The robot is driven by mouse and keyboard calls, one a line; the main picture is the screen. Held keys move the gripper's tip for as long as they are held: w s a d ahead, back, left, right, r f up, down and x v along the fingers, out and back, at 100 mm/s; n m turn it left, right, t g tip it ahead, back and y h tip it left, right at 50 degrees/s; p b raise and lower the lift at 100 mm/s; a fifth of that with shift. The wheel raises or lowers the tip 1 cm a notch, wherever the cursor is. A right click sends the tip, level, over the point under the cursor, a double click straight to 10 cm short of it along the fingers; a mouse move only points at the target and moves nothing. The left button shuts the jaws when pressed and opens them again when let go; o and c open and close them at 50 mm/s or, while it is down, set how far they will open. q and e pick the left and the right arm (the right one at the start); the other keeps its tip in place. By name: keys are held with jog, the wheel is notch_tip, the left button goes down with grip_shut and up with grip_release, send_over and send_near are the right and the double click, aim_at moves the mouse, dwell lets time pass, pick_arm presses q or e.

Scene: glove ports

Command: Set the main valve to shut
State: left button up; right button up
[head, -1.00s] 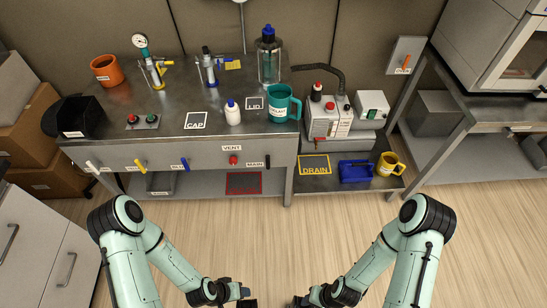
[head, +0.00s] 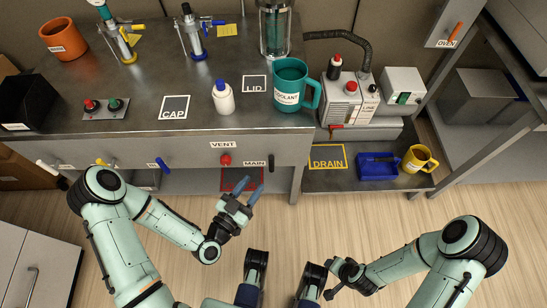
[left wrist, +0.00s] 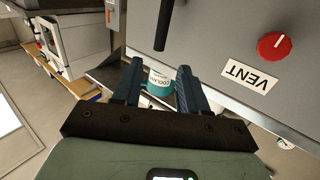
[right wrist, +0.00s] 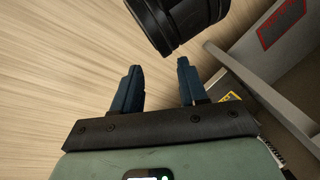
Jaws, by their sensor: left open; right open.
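The main valve is a black lever handle (head: 271,162) on the bench front, beside the MAIN label (head: 254,163). It points up and down in the head view. My left gripper (head: 250,190) is open and empty, just below and left of the handle, its fingers toward the bench front. In the left wrist view the black handle (left wrist: 163,25) shows beyond the open fingers (left wrist: 158,70), roughly in line with the gap between them and not touching. My right gripper (head: 331,279) is open and empty, low over the floor, away from the bench.
The red VENT knob (head: 225,160) sits left of the main handle, with a blue lever (head: 163,164) farther left. A bench leg (head: 297,185) stands to the right. A teal coolant mug (head: 291,86) is on the bench above. The floor in front is clear.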

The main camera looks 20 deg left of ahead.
aim_at(270, 162)
pick_arm(q)
jog(key=b+x, duration=0.2)
jog(key=x, duration=0.8)
jog(key=shift+f, duration=0.15)
jog(key=shift+x, duration=0.75)
pick_arm(e)
jog(key=shift+h, duration=0.3)
jog(key=f, duration=0.1)
jog(key=w+d+f, duration=0.1)
jog(key=d+f, duration=0.1)
jog(key=shift+w+f, duration=0.2)
jog(key=shift+f, duration=0.2)
pick_arm(q)
jog(key=shift+c, duration=0.2)
grip_shut()
pick_arm(e)
jog(key=shift+a, duration=0.1)
